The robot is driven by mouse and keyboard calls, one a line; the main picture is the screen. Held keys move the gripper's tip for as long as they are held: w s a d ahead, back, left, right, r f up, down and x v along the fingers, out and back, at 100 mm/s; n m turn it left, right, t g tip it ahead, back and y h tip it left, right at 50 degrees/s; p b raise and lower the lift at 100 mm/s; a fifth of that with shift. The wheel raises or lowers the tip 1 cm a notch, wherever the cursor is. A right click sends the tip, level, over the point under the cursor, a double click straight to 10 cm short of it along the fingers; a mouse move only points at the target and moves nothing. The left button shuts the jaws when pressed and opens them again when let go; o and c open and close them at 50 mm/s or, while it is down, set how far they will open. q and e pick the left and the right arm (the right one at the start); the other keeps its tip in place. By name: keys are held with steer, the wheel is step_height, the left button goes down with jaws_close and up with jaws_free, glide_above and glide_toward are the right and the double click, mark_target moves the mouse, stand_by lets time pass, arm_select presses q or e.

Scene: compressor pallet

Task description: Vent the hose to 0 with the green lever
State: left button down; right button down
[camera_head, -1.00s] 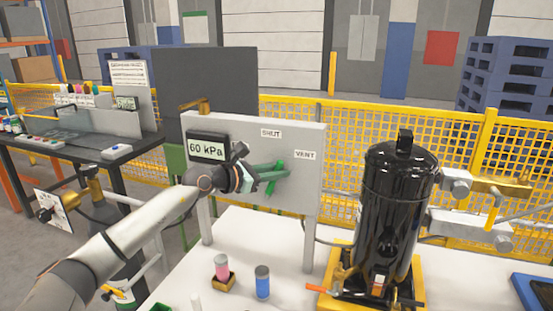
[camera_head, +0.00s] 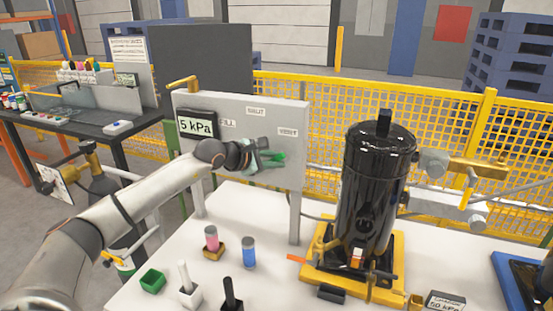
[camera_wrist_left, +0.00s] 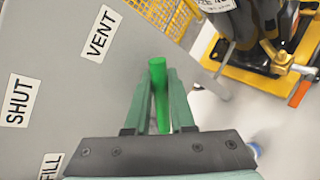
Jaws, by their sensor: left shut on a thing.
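The green lever (camera_head: 277,157) sits on the front of the upright grey panel (camera_head: 285,115) and points right, below the VENT label (camera_head: 288,132). My left gripper (camera_head: 262,157) is shut on the lever. In the left wrist view the green lever (camera_wrist_left: 158,85) lies between the two green fingers, its tip showing past them. The panel's display (camera_head: 197,127) reads 5 kPa. The lever's pivot is hidden by the gripper. My right gripper is not in view.
A black compressor tank (camera_head: 375,190) on a yellow base stands right of the panel on the white table (camera_head: 225,280). Pink and blue cylinders (camera_head: 249,254) and small coloured blocks stand in front of the panel. A yellow mesh fence (camera_head: 450,125) runs behind.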

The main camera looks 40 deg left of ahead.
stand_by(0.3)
arm_select(q)
steer(key=c, duration=1)
jaws_free()
steer(key=shift+c, duration=0.2)
steer(key=shift+s, duration=0.1)
steer(key=b+v, duration=0.5)
steer(key=v, duration=0.7)
steer(key=shift+s, duration=0.2)
